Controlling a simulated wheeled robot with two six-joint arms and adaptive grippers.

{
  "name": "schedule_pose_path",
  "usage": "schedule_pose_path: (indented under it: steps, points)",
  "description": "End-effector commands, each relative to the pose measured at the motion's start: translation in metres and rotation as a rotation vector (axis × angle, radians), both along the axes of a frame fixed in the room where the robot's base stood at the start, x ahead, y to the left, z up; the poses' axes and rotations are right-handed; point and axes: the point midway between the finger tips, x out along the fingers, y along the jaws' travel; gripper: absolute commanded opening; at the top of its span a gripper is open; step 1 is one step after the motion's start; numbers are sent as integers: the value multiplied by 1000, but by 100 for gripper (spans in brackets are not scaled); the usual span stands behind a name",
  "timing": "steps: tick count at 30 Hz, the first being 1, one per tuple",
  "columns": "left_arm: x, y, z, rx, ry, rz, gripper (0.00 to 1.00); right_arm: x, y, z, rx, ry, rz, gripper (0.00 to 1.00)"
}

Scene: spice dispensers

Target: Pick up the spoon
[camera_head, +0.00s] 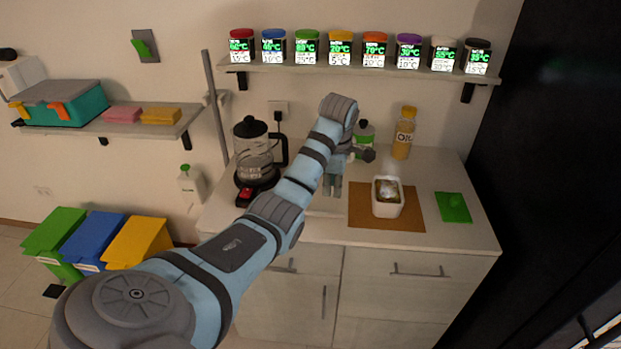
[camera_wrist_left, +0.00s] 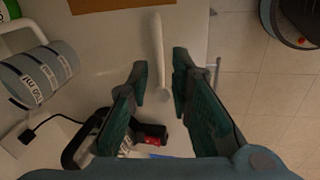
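The spoon (camera_wrist_left: 158,48) appears in the left wrist view as a long, pale, thin shape lying on the white counter (camera_wrist_left: 105,45). It lies just beyond and between the fingertips of my left gripper (camera_wrist_left: 159,79), which is open with nothing between its fingers. In the head view my left gripper (camera_head: 333,184) points down over the counter (camera_head: 465,235), between the coffee maker and the brown mat. The spoon cannot be made out there, behind or under the gripper. My right gripper is not in view.
A coffee maker (camera_head: 255,160) stands left of my gripper. A brown mat (camera_head: 360,212) holds a white container (camera_head: 388,198) on the right, near an oil bottle (camera_head: 403,135) and a green cloth (camera_head: 453,207). A shelf (camera_head: 350,71) with several spice jars hangs above.

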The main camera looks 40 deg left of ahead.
Motion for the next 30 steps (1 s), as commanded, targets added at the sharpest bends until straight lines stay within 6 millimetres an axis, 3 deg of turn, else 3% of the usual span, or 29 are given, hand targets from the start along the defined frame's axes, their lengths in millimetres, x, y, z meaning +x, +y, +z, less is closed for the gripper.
schedule_pose_path:
  steps: [1,3,10,22,30]
  points:
    - [3,3,8,-18,-5,51,20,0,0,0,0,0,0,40]
    - [5,5,4,-30,-4,88,20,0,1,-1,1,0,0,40]
    - [13,12,-56,-31,-5,89,20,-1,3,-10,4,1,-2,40]
    - [21,23,-123,-30,-8,87,20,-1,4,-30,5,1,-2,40]
    - [23,24,-127,-28,-10,86,18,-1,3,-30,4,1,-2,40]
